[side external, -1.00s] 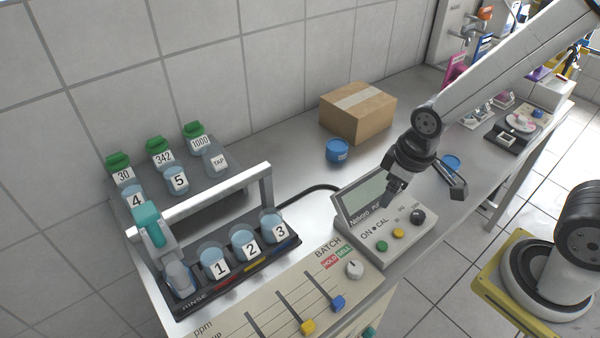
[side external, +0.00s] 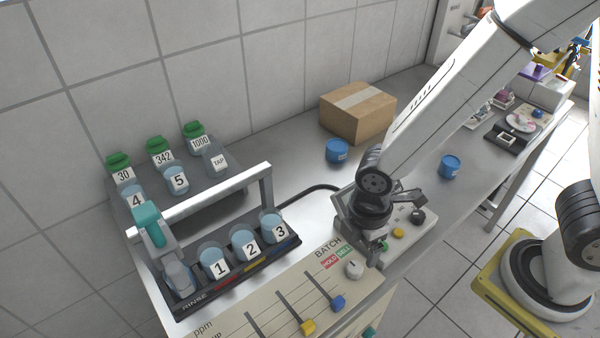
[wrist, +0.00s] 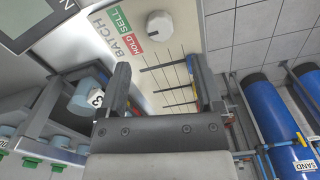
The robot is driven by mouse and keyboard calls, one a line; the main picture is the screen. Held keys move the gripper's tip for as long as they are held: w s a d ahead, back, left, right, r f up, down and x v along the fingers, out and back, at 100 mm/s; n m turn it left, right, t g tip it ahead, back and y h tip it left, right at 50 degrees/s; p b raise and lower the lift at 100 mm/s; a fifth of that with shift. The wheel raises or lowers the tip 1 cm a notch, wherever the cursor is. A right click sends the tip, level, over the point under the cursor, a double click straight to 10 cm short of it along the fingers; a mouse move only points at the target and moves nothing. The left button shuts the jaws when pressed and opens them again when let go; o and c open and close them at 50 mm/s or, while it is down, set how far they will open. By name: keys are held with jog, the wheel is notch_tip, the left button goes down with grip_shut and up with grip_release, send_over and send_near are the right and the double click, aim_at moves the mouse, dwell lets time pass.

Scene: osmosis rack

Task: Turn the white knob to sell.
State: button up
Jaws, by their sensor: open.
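The white knob (side external: 354,269) sits on the cream panel (side external: 270,303), right of the red HOLD and green SELL labels (side external: 337,257) under the word BATCH. In the wrist view the knob (wrist: 160,24) is ahead of the fingers, near the top, with its small mark at the edge; which label it points at I cannot tell. My gripper (side external: 375,253) is just above and to the right of the knob, pointing down. In the wrist view the fingers of my gripper (wrist: 163,85) are wide apart and empty, and the knob is apart from them.
The meter box (side external: 402,243) stands behind the knob, partly hidden by my gripper. Sliders with yellow (side external: 307,327) and blue (side external: 338,303) caps are in front. A rack with numbered cups (side external: 243,243) is at left. A cardboard box (side external: 358,112) and blue tubs (side external: 337,151) stand farther back.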

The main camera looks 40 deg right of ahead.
aim_at(355, 266)
jog(key=shift+f, duration=3.8)
grip_shut()
